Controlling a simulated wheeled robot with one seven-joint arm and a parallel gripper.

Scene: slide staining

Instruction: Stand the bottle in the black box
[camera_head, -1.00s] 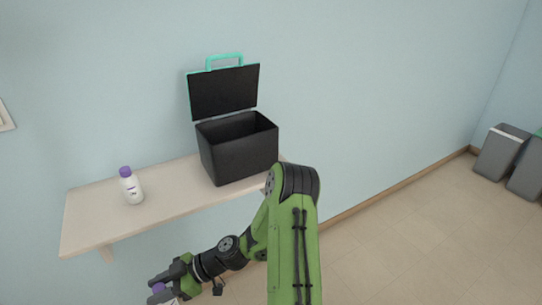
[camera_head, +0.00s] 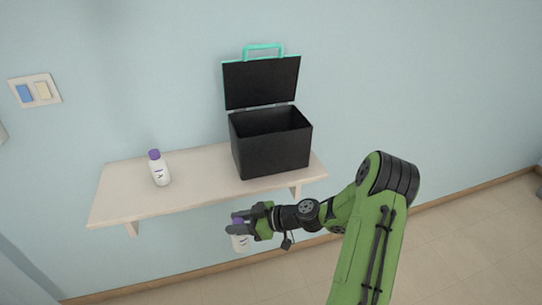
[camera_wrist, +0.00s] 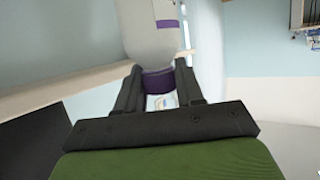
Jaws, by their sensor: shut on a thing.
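The black box (camera_head: 271,150) stands on the right half of the wall shelf with its lid (camera_head: 262,82) open and tilted back against the wall. My gripper (camera_head: 241,222) is shut on a white bottle (camera_head: 240,243) by its purple cap. The bottle hangs roughly upright below and in front of the shelf, left of the box's front. In the wrist view the purple cap (camera_wrist: 157,84) sits between the two fingers, and the white bottle body (camera_wrist: 150,40) extends beyond it. A second white bottle (camera_head: 160,173) with a purple cap stands on the shelf's left half.
The pale shelf (camera_head: 120,200) is fixed to the wall, with bare surface left of the box and around the standing bottle. Its front edge lies between my gripper and the box. A switch plate (camera_head: 35,91) is on the wall at left.

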